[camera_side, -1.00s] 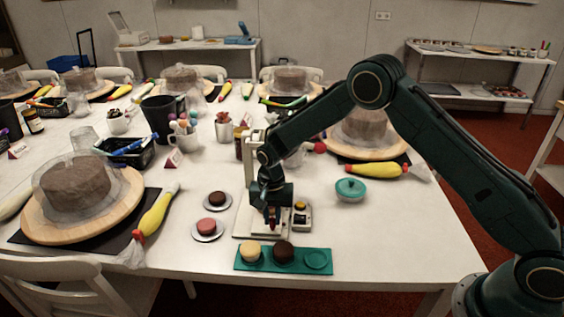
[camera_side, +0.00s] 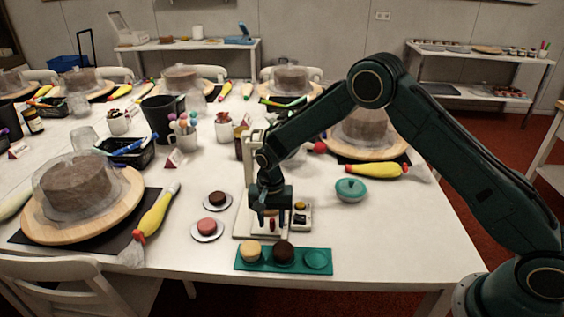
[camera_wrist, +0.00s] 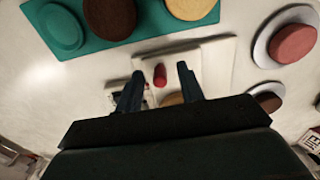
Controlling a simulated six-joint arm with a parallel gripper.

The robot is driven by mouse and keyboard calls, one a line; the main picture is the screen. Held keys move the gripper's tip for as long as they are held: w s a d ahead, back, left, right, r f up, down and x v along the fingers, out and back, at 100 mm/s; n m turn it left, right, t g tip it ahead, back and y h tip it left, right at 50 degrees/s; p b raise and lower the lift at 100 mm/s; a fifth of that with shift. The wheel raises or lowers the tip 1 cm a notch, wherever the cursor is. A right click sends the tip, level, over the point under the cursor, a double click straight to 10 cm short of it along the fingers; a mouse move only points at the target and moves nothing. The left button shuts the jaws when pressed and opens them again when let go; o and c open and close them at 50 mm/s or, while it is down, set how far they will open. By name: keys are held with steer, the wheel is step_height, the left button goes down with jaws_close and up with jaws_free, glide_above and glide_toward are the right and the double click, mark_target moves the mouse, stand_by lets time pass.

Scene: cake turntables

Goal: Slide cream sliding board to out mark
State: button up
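The cream sliding board (camera_side: 243,229) lies flat at the foot of a cream upright stand (camera_side: 250,170) on the white table. It also shows in the wrist view (camera_wrist: 217,62). A small red knob (camera_wrist: 160,75) stands on it and shows in the side view (camera_side: 272,224). My gripper (camera_side: 271,219) is low over the board. In the wrist view my gripper (camera_wrist: 160,72) has its two fingers apart, one on each side of the knob, with gaps between. A tan round thing (camera_wrist: 172,99) is partly hidden by my gripper. I cannot make out an out mark.
A teal tray (camera_side: 316,261) with two small cakes and one empty round place lies just in front. Two small cakes on discs, one red (camera_side: 207,226), stand to the left. A small box with a yellow button (camera_side: 301,207) and a teal lidded pot (camera_side: 350,189) are to the right.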

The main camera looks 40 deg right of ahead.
steer(key=shift+d+r, duration=0.1)
steer(key=shift+r, duration=3.35)
steer(key=shift+r, duration=0.15)
